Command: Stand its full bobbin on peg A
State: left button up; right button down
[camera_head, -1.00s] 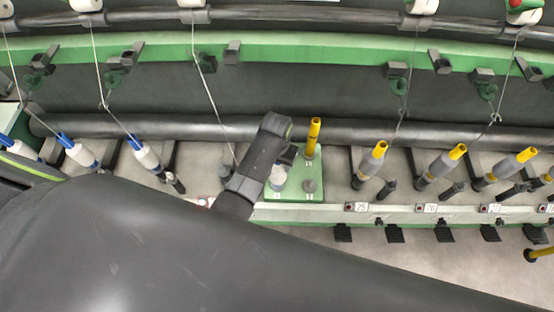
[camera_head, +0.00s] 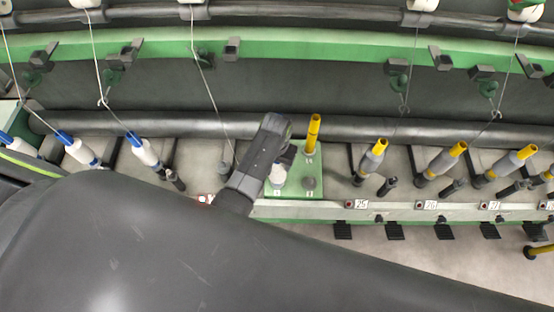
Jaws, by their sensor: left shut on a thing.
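My left gripper (camera_head: 282,165) reaches over the small green peg board (camera_head: 297,187) and is shut on a white bobbin (camera_head: 277,174). Only part of the bobbin shows, as the dark wrist hides the rest. I cannot tell whether its foot touches the board or a peg. A yellow tube (camera_head: 313,133) stands upright at the back of the same board. A short grey peg (camera_head: 309,184) at the front right of the board is bare. The small labels on the board are too small to read surely. My right gripper is not in view.
White bobbins with blue tops (camera_head: 145,151) stand on spindles at left. Grey spindles with yellow tubes (camera_head: 373,158) stand at right, behind a numbered rail (camera_head: 405,205). Threads hang down from above. My dark arm covers the lower left.

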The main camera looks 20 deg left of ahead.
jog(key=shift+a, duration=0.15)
pick_arm(q)
jog(key=o, duration=1.6)
jog(key=shift+f, duration=0.1)
jog(key=shift+c, duration=0.2)
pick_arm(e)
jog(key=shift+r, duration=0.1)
